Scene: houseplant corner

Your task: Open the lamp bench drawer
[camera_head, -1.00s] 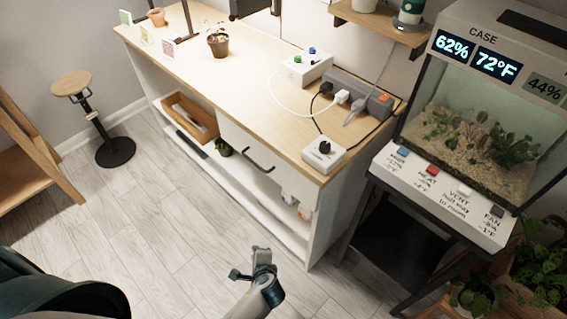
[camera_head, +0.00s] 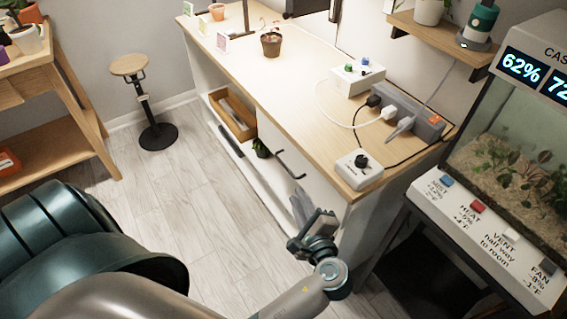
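The lamp bench (camera_head: 262,83) has a pale wood top and white sides. Its white drawer front (camera_head: 318,185) is at the near right end, under the top, and looks flush with the bench. A dark bar handle (camera_head: 290,164) is on the drawer front. My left gripper (camera_head: 306,208) is just below and in front of the handle, apart from it in the picture. It seems to hold nothing; its finger gap is not clear. It hides the lower part of the drawer front. My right gripper is not in view.
A power strip (camera_head: 405,107), a white dial box (camera_head: 359,167) and cables are on the bench top. A glass case (camera_head: 520,165) stands close on the right. A stool (camera_head: 150,105) and a wooden shelf (camera_head: 60,120) stand left. The floor between is clear.

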